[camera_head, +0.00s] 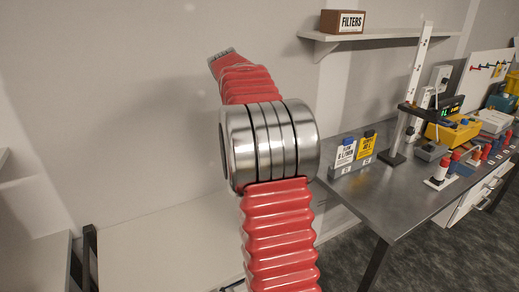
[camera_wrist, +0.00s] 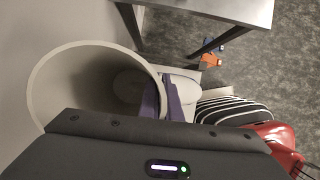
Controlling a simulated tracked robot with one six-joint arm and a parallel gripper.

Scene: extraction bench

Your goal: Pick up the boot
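I cannot make out a boot for certain in either view. In the wrist view, the dark housing of my gripper (camera_wrist: 155,135) fills the bottom of the picture, and its fingers cannot be made out. Beyond it is a wide beige round container (camera_wrist: 45,72) with its open mouth toward the camera. A purple piece (camera_wrist: 174,103) shows at its right side, partly hidden by the housing; I cannot tell what it is. In the head view, my red ribbed arm with its metal rings stands in the middle and hides part of the scene.
A grey metal workbench (camera_head: 392,205) stands at the right, carrying a tray with blue and yellow bottles (camera_head: 352,153) and other equipment. A wall shelf holds a FILTERS box (camera_head: 342,22). Small orange and blue items (camera_wrist: 212,60) show beyond the container in the wrist view.

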